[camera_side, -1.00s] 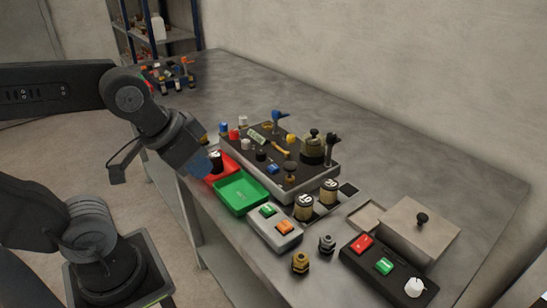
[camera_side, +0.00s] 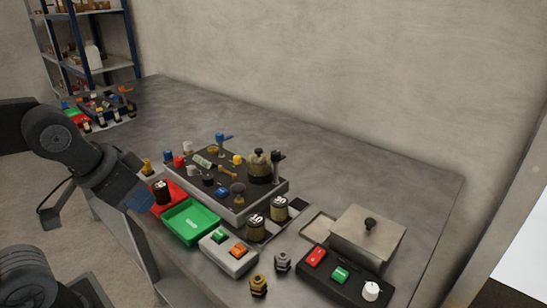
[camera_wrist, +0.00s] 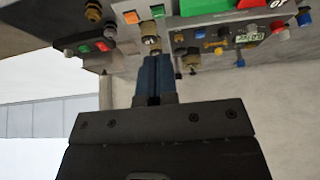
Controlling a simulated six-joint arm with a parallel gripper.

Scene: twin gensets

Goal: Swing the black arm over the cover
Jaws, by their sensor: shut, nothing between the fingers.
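My gripper (camera_side: 140,202) is at the left, by the red tray and away from both. Its blue fingers (camera_wrist: 152,80) are shut together and empty in the wrist view. I cannot make out the black arm clearly there.
A red tray (camera_side: 180,190) holding a dark jar and a green tray (camera_side: 192,232) lie near my gripper. A grey button box (camera_side: 215,257), labelled jars (camera_side: 256,227) and a lidded metal box (camera_side: 350,251) stand to the right. The bench behind the panel is clear.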

